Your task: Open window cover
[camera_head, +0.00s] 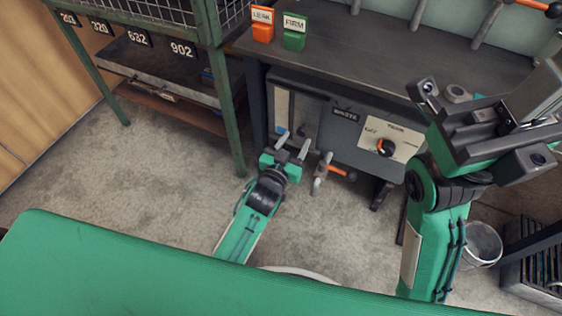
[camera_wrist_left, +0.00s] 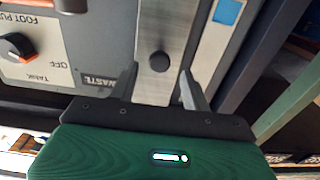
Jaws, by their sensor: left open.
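The window cover (camera_head: 310,117) looks like a grey metal plate with a dark round knob, on the front of the dark cabinet. In the left wrist view the plate (camera_wrist_left: 159,25) stands upright with its knob (camera_wrist_left: 160,61) just beyond my fingertips. My left gripper (camera_head: 294,144) is open and empty, just in front of the plate's lower part. In the left wrist view its fingers (camera_wrist_left: 160,83) lie either side of the knob's line, apart from it as far as I can tell. My right gripper (camera_head: 480,130) is at the right, above the cabinet's right end; its fingers are unclear.
A control panel with a black and orange dial (camera_head: 386,147) sits right of the cover. A valve with an orange handle (camera_head: 322,172) is close right of my left gripper. Orange (camera_head: 262,27) and green (camera_head: 294,38) label holders stand on top. A green rack (camera_head: 215,75) stands left.

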